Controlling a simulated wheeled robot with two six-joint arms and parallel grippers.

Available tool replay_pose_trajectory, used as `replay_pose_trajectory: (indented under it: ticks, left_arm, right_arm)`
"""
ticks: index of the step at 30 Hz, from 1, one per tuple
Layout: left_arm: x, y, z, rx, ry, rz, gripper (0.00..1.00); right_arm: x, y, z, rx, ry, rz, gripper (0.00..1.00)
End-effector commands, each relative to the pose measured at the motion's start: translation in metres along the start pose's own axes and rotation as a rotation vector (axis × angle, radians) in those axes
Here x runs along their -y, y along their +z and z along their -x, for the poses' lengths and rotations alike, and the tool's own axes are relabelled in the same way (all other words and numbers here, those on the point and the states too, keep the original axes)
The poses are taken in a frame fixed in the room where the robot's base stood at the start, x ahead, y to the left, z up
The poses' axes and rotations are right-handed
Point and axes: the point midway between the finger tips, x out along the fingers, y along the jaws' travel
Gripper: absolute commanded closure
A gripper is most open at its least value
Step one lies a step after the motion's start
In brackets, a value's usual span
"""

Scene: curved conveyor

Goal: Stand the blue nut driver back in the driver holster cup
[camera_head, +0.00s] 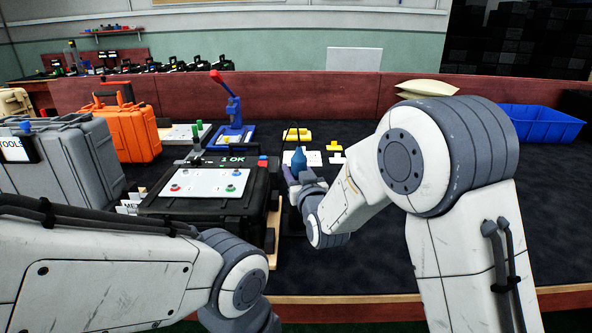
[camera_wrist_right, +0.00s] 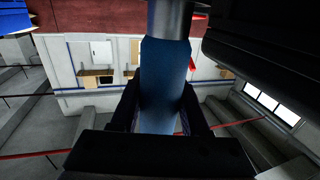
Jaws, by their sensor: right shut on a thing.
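The blue nut driver (camera_head: 299,160) is in my right gripper (camera_head: 298,178), above the workbench and just right of the black case. In the head view its blue handle stands up from the jaws. In the right wrist view, the blue handle (camera_wrist_right: 163,85) lies between the two dark fingers of my right gripper (camera_wrist_right: 160,105), which is shut on it. A dark cylindrical part (camera_wrist_right: 168,18) continues from the handle's far end. I cannot make out the driver holster cup. My left arm shows at the lower left of the head view, but its gripper is out of view.
The black case (camera_head: 205,212) with a white panel and "1 OK" display stands left of the driver. Yellow parts (camera_head: 298,134) and a blue press (camera_head: 233,125) are behind. An orange case (camera_head: 128,130) and grey toolbox (camera_head: 70,160) stand left. A blue bin (camera_head: 540,125) is at right.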

Motion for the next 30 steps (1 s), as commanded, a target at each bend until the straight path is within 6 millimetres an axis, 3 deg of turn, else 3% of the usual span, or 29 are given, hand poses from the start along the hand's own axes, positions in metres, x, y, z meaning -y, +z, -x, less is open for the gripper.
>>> replay_pose_trajectory:
  ticks: [2, 3, 6, 20, 30]
  left_arm:
    - [0.000, 0.000, 0.000, 0.000, 0.000, 0.000, 0.50]
    - [0.000, 0.000, 0.000, 0.000, 0.000, 0.000, 0.50]
    - [0.000, 0.000, 0.000, 0.000, 0.000, 0.000, 0.50]
    - [0.000, 0.000, 0.000, 0.000, 0.000, 0.000, 0.50]
    - [0.000, 0.000, -0.002, 0.000, 0.000, 0.000, 0.50]
  right_arm:
    - [0.000, -0.002, 0.000, -0.004, 0.000, 0.000, 1.00]
    - [0.000, -0.002, 0.000, -0.004, 0.000, 0.000, 0.39]
    - [0.000, -0.001, 0.000, -0.003, 0.000, 0.000, 0.01]
    - [0.000, 0.001, 0.005, 0.003, 0.000, 0.000, 0.00]
    - [0.001, 0.000, 0.066, 0.000, -0.001, 0.000, 0.00]
